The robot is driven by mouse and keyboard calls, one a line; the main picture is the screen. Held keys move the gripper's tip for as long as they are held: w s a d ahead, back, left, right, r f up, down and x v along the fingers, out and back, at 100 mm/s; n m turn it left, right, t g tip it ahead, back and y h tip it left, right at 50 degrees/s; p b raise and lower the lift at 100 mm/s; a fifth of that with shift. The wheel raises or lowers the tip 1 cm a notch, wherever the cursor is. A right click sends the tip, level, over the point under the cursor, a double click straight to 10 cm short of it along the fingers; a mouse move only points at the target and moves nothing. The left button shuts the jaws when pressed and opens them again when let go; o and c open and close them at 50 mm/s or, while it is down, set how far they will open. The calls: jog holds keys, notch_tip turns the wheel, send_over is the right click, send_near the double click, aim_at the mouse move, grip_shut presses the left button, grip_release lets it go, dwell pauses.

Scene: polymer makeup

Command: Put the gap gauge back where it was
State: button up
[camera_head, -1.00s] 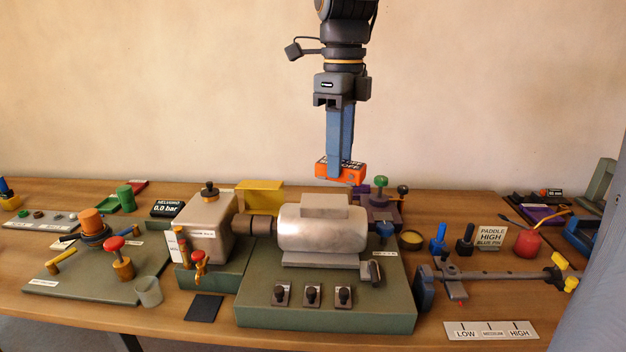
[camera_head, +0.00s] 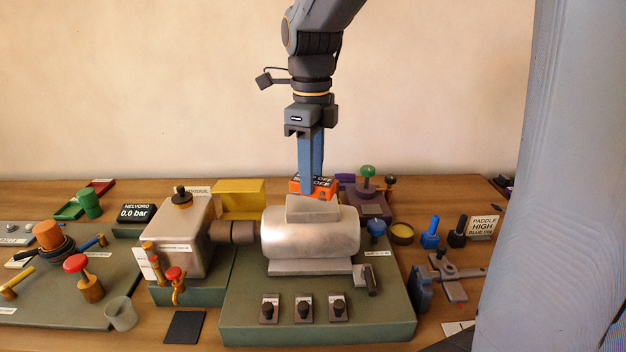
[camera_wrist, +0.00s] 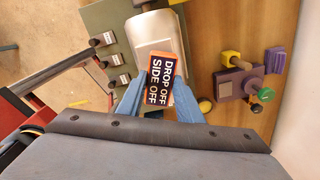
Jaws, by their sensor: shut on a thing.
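My gripper (camera_head: 311,182) is shut on an orange block (camera_head: 298,187) with a black label reading "DROP OFF SIDE OFF", which I take to be the gap gauge. In the wrist view the block (camera_wrist: 160,80) sits between the two blue fingers, label facing the camera. In the head view the block is held just behind the silver motor's (camera_head: 310,235) top box (camera_head: 312,209), which hides its lower part. I cannot tell how high it is above the surface behind. No empty spot marked for the gauge can be made out.
The motor stands on a green base (camera_head: 240,310) with several black knobs. A grey housing (camera_head: 186,235) and yellow block (camera_head: 240,198) are left of the block. A purple fixture with a green knob (camera_head: 368,171) is close on its right. Bare wall is behind.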

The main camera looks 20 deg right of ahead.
jog(key=shift+f, duration=1.1)
jog(key=shift+f, duration=0.2)
jog(key=o, duration=1.2)
jog(key=shift+r, duration=0.1)
notch_tip(320, 180, up, 12)
jog(key=shift+r+b, duration=0.1)
jog(key=shift+b, duration=1.05)
jog(key=shift+s, duration=0.1)
